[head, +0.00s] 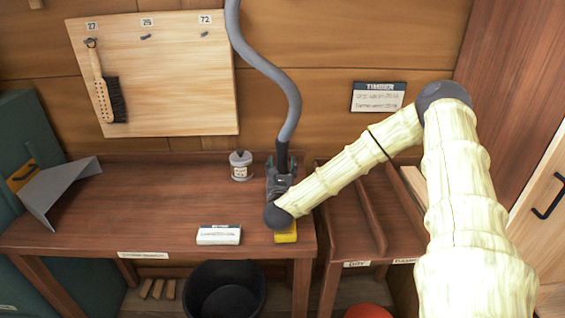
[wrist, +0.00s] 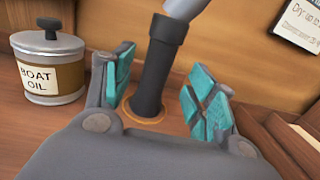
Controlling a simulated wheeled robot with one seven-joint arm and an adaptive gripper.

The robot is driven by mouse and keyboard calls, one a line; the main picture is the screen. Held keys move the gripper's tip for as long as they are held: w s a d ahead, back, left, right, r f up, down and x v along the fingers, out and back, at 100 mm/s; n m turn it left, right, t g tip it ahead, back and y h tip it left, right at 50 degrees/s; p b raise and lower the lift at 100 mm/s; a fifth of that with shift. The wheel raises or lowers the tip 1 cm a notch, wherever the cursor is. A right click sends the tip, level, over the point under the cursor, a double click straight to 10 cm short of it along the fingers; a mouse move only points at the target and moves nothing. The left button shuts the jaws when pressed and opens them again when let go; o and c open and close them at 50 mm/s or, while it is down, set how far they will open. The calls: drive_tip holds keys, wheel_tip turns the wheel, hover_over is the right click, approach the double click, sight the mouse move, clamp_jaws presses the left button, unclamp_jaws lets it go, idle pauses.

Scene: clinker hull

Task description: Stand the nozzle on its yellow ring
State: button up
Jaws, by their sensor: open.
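The nozzle (wrist: 155,78) is a dark tube on the end of a grey hose (head: 287,110). In the wrist view its lower end rests within the yellow ring (wrist: 152,121) on the wooden bench, and it looks near upright. In the head view the nozzle (head: 282,155) shows above my gripper (head: 280,178), which hides its foot and the ring. My gripper (wrist: 158,82) is open, with its teal pads on either side of the nozzle. Gaps show between pads and nozzle, and nothing is held.
A boat oil tin (wrist: 50,75) stands left of the nozzle. A white box (head: 219,235) and a yellow block (head: 286,234) lie near the bench's front edge. A grey angled sheet (head: 60,188) is at the far left. The bench's middle left is clear.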

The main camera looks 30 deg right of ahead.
drive_tip(key=shift+b+v, duration=0.5)
drive_tip(key=shift+v, duration=1.6)
idle(0.9)
